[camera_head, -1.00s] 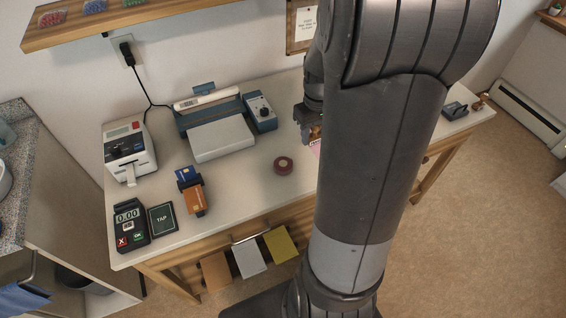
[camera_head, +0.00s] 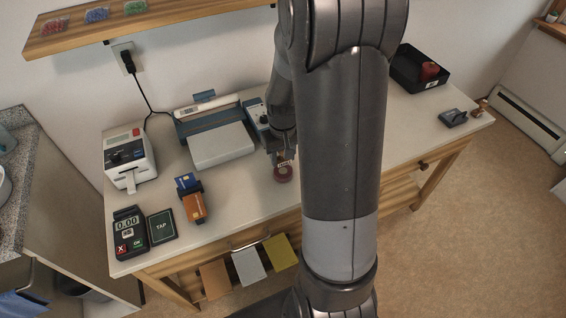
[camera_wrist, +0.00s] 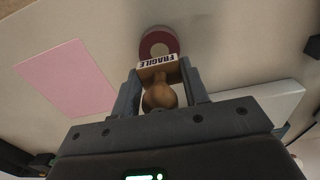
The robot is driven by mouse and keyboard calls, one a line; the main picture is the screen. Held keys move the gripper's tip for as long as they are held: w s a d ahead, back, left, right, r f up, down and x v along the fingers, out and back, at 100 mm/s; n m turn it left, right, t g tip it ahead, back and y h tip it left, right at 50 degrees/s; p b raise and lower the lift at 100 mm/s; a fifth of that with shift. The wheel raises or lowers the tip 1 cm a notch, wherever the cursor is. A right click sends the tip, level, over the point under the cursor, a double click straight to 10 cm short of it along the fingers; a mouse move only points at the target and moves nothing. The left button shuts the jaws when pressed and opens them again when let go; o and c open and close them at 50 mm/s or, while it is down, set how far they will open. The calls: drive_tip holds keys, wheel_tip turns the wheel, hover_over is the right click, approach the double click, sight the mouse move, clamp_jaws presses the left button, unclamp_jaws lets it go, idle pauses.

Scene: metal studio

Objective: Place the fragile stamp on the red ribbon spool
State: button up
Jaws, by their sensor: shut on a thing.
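The fragile stamp (camera_wrist: 160,92) has a rounded wooden handle and a white label reading FRAGILE. My gripper (camera_wrist: 160,90) is shut on it, with a dark finger on each side of the handle. In the wrist view the spool (camera_wrist: 158,41) shows just beyond the label end of the stamp, a dark red ring with a paler centre. I cannot tell whether stamp and spool touch.
A pink sheet (camera_wrist: 68,80) lies beside the spool in the wrist view. A black tray (camera_head: 405,78) is at the back right.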

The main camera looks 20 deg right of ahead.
sight(283, 164)
drive_tip(key=shift+f, duration=1.7)
drive_tip(key=o, duration=1)
drive_tip(key=shift+f, duration=0.15)
drive_tip(key=shift+c, duration=0.2)
wheel_tip(283, 164, up, 12)
drive_tip(key=shift+r, duration=0.1)
drive_tip(key=s+a+r+t, duration=0.2)
drive_tip(key=s+a+r, duration=0.2)
drive_tip(key=s+r, duration=0.4)
drive_tip(key=s+a+r+t, duration=0.3)
drive_tip(key=s+a+r, duration=0.2)
drive_tip(key=s+r, duration=0.3)
drive_tip(key=shift+s+a+t, duration=0.25)
drive_tip(key=shift+s+t, duration=0.05)
drive_tip(key=shift+s, duration=0.25)
